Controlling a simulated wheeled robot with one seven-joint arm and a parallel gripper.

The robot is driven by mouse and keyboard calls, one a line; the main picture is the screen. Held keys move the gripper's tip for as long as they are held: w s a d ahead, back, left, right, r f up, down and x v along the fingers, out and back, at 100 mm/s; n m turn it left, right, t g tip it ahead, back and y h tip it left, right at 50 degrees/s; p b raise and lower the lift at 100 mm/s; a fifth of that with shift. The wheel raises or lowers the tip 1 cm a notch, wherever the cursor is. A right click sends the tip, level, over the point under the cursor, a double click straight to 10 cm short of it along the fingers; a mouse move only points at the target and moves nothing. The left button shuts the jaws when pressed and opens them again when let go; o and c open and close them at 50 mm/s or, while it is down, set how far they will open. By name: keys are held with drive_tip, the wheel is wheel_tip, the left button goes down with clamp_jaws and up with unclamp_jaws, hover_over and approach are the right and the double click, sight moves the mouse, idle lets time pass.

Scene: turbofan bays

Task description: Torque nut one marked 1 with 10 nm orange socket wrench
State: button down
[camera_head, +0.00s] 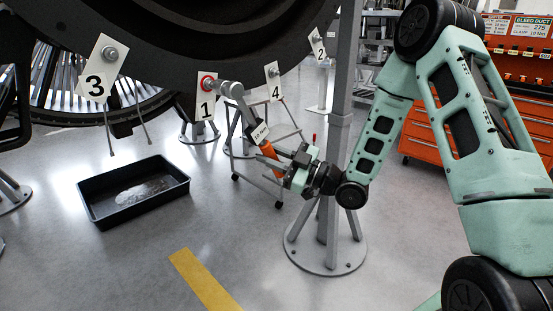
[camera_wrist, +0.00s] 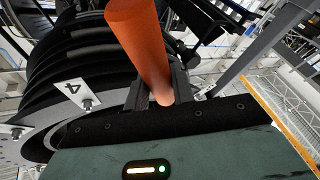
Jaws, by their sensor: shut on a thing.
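My gripper (camera_head: 287,163) is shut on the orange handle of the socket wrench (camera_head: 268,151), which carries a white "10 Nm" label. At this size I cannot tell how fully the socket sits over the nut. In the wrist view the orange handle (camera_wrist: 143,45) stands between my gripper's fingers (camera_wrist: 158,92); the wrench head and nut one are out of that view.
Tags marked 3 (camera_head: 97,80), 4 (camera_head: 274,91) and 2 (camera_head: 318,52) hang with their nuts on the dark engine rim. A black drip tray (camera_head: 99,213) lies on the floor at left. A grey stand post (camera_head: 335,150) is close behind my gripper. An orange cabinet (camera_head: 425,135) stands at right.

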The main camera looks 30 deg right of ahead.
drive_tip(key=shift+w+a, duration=0.2)
drive_tip(key=shift+w, duration=0.4)
drive_tip(key=shift+w+a+b, duration=0.2)
drive_tip(key=shift+w+b, duration=0.15)
drive_tip(key=shift+w, duration=0.25)
drive_tip(key=shift+w+a+b, duration=0.15)
drive_tip(key=shift+w+b, duration=0.15)
drive_tip(key=shift+w, duration=0.25)
idle(2.0)
drive_tip(key=shift+a, duration=0.1)
drive_tip(key=shift+s+a+f+m+t+b, duration=0.2)
drive_tip(key=shift+a+m+t+b, duration=0.1)
drive_tip(key=shift+a+m, duration=0.15)
drive_tip(key=shift+s+a+f+m+t+b, duration=0.1)
drive_tip(key=shift+a+f+m+t+b, duration=0.15)
drive_tip(key=shift+a+m, duration=0.15)
drive_tip(key=shift+s+a+f+m+t+h+b, duration=0.15)
drive_tip(key=shift+a+m+t+b, duration=0.1)
drive_tip(key=shift+a+m, duration=0.2)
drive_tip(key=shift+s+a+f+m+t+h+b, duration=0.15)
drive_tip(key=shift+a+m+b, duration=0.15)
drive_tip(key=shift+a, duration=0.3)
